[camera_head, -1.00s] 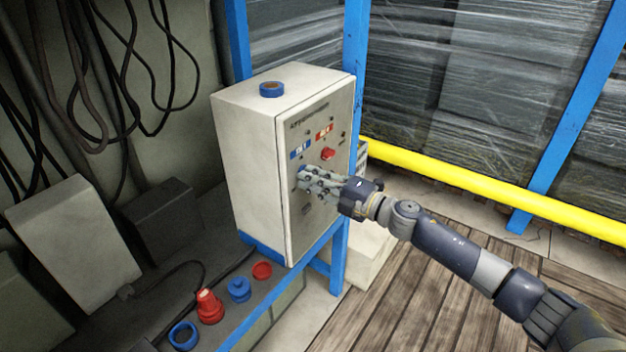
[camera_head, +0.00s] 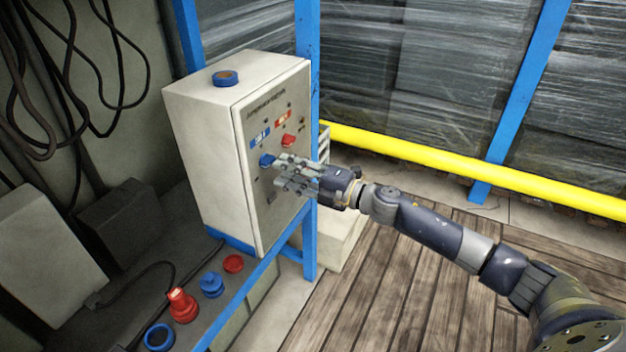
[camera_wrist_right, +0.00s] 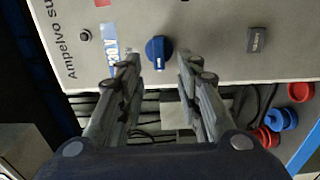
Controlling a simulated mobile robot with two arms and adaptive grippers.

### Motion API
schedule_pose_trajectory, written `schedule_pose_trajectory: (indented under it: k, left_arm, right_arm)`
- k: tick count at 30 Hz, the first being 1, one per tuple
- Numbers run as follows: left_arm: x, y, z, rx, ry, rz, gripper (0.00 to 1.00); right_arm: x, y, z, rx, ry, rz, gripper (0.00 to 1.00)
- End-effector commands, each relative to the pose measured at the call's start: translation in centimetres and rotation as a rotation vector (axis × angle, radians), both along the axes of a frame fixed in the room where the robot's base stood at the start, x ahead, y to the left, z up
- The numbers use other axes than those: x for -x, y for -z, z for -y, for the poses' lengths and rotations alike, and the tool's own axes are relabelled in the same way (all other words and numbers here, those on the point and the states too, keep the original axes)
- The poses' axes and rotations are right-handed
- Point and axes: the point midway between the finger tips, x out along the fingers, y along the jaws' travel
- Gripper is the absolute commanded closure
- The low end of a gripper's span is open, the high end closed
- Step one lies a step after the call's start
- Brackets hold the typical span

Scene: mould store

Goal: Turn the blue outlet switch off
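The blue switch (camera_head: 266,160) is a round knob on the front panel of the pale control box (camera_head: 203,160). In the right wrist view the blue switch (camera_wrist_right: 158,52) shows a raised grip with a white mark at its lower end. My right gripper (camera_head: 280,173) is in front of the panel by the switch. In the wrist view the right gripper (camera_wrist_right: 158,64) is open, its fingers apart with the knob between and just beyond their tips. They hold nothing; a small gap to the knob seems to show. My left gripper is not in view.
A red switch (camera_head: 288,140) sits above and right of the blue one. A blue ring (camera_head: 225,78) lies on the box. Red and blue parts, including a red one (camera_head: 181,305), lie on the shelf below. A yellow rail (camera_head: 420,152) runs behind my right arm.

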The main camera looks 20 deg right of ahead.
Motion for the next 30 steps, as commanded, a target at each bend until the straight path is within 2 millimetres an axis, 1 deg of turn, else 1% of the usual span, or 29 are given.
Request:
schedule_pose_trajectory:
  k: [1,3,9,15,21,30]
  left_arm:
    - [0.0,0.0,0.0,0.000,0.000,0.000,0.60]
    - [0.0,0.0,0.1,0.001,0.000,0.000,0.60]
    - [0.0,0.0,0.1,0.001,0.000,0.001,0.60]
    - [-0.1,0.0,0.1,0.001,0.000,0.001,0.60]
    - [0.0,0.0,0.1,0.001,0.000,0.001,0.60]
    - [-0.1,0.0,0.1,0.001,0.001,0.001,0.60]
  right_arm:
    - [0.9,0.2,0.7,0.002,0.000,-0.004,0.68]
    - [1.9,0.1,1.3,0.002,-0.002,-0.003,0.68]
    - [4.3,0.1,3.2,0.002,-0.002,-0.003,0.68]
    - [5.8,0.1,4.4,0.000,-0.001,-0.002,0.68]
    - [6.4,0.0,4.9,0.002,-0.002,0.001,0.68]
    - [6.4,0.0,4.9,0.001,-0.002,0.001,0.68]
